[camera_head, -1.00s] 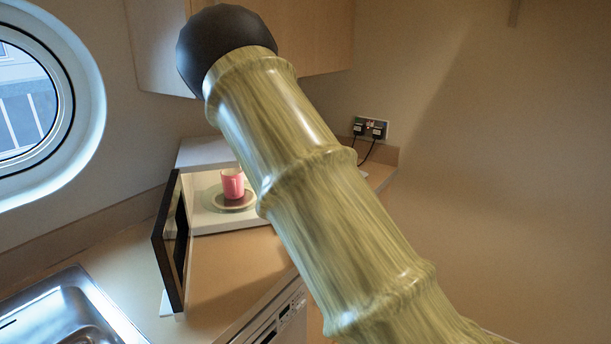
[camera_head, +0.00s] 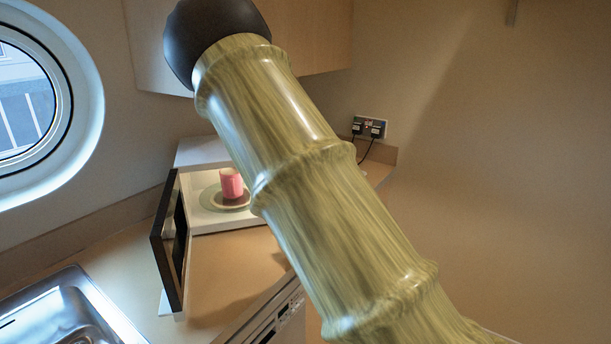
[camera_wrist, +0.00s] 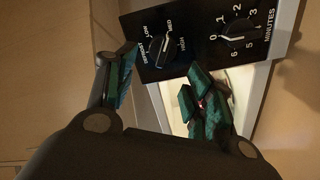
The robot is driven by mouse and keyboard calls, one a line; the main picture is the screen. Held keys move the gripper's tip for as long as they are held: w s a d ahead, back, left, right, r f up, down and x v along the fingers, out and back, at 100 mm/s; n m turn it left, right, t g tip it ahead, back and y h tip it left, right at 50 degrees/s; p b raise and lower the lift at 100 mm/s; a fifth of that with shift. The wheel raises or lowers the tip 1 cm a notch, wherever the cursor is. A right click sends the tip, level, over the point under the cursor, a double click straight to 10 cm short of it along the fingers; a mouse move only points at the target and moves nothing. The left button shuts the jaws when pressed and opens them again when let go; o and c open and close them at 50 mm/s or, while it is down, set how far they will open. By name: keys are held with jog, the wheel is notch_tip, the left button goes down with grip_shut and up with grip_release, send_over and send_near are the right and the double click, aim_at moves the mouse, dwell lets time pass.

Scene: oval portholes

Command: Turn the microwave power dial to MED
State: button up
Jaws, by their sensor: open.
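The power dial (camera_wrist: 162,48) is a black knob on the dark control panel (camera_wrist: 200,62) in the wrist view, ringed by DEFROST, LOW, MED and HIGH. Its pale mark seems to point up towards MED, but it is too small to be sure. My gripper (camera_wrist: 164,80) is open with nothing held; its green-padded fingers are below the dial in the picture, one to each side, apparently apart from it. The microwave (camera_head: 205,152) stands on the counter in the head view with its door (camera_head: 172,240) open. My arm hides its right side, the panel and my gripper there.
A minutes dial (camera_wrist: 238,38) sits right of the power dial. A pink mug (camera_head: 231,183) stands on a plate (camera_head: 229,203) inside the microwave. A sink (camera_head: 65,310) is at lower left, a wall socket (camera_head: 369,127) behind. Bare counter (camera_head: 230,265) lies before the microwave.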

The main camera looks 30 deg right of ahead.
jog(key=v, duration=0.7)
dwell(0.4)
jog(key=s+a+f+m+g+y, duration=0.1)
jog(key=s+a+f+m+g, duration=0.3)
jog(key=f, duration=0.7)
jog(key=s+a+f+n+g, duration=0.15)
jog(key=s+f, duration=0.35)
jog(key=f, duration=0.6)
jog(key=s+a+f+m+g+y, duration=0.1)
jog(key=s+a+f+m+g, duration=0.3)
jog(key=f, duration=0.7)
jog(key=s+a+f+m+g+y, duration=0.1)
jog(key=s+a+f+g, duration=0.1)
jog(key=s+a+f, duration=0.3)
jog(key=s+a+f+g+y, duration=0.1)
jog(key=s+a+f+g, duration=0.2)
jog(key=s, duration=1.1)
jog(key=s+a+f+m+g+y, duration=0.1)
jog(key=s+a+f+g, duration=0.2)
jog(key=s+a+f, duration=0.3)
jog(key=s+f, duration=0.2)
jog(key=s, duration=0.1)
jog(key=shift+s+a+f+m, duration=0.2)
jog(key=shift+s+a+m, duration=0.15)
jog(key=shift+a, duration=0.05)
jog(key=shift+d, duration=0.1)
